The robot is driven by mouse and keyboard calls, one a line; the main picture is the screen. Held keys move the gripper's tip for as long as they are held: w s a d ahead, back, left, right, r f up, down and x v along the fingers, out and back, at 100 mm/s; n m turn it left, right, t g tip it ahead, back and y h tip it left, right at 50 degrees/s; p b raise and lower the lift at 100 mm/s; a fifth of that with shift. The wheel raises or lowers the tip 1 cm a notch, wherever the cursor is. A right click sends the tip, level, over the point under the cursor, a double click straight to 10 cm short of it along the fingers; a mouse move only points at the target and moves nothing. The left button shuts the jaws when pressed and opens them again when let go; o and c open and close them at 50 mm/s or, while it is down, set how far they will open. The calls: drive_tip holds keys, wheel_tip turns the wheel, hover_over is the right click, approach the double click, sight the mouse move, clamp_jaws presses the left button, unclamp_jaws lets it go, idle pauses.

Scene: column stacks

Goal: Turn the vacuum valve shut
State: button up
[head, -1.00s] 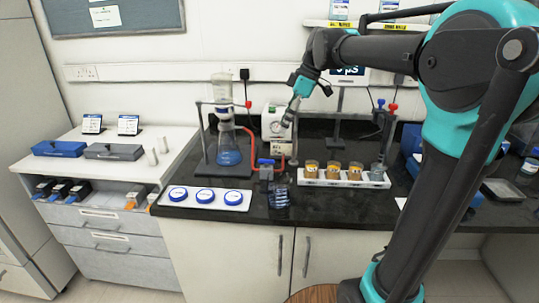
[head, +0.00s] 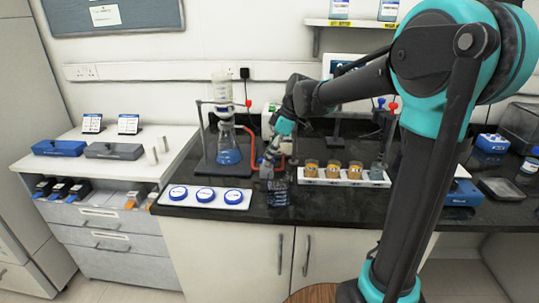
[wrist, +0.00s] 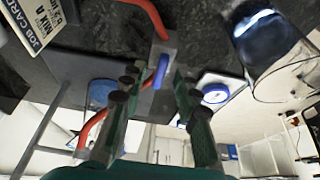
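The vacuum valve has a blue lever handle (wrist: 161,71) on a grey block (wrist: 163,45), with red tubing (wrist: 148,16) running to it. In the head view the valve (head: 266,163) sits near the front of the dark bench, right of the flask stand, partly hidden by my gripper. My gripper (head: 270,154) is at the valve, pointing down. In the wrist view my gripper (wrist: 157,80) is open, with one finger on each side of the blue handle. I see gaps between the fingers and the handle; contact is not clear.
A filter flask (head: 228,150) with blue liquid stands left of the valve. A white tray with blue-lidded dishes (head: 205,196) lies in front of it. A white rack (head: 343,180) with amber jars stands right. A job card (wrist: 35,22) lies close by.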

drive_tip(key=shift+c, duration=0.5)
clamp_jaws()
drive_tip(key=shift+m, duration=0.4)
drive_tip(key=m, duration=0.1)
drive_tip(key=m+t, duration=0.1)
drive_tip(key=shift+s+m, duration=0.25)
drive_tip(key=shift+m, duration=0.15)
drive_tip(key=m, duration=0.1)
drive_tip(key=m+t, duration=0.1)
drive_tip(key=m, duration=0.1)
drive_tip(key=shift+s+a+m+t+h, duration=0.1)
drive_tip(key=shift+a+m+t+h, duration=0.05)
drive_tip(key=shift+m+t+h, duration=0.2)
drive_tip(key=m, duration=0.1)
drive_tip(key=m+t+h, duration=0.1)
drive_tip(key=m, duration=0.1)
drive_tip(key=m+h, duration=0.1)
drive_tip(key=m, duration=0.1)
drive_tip(key=shift+s+a+m, duration=0.15)
drive_tip(key=shift+a+m, duration=0.1)
drive_tip(key=m+h, duration=0.1)
drive_tip(key=m, duration=0.3)
drive_tip(key=shift+a+m+t+h, duration=0.15)
drive_tip(key=shift+m+t+h, duration=0.2)
drive_tip(key=shift+m, duration=0.35)
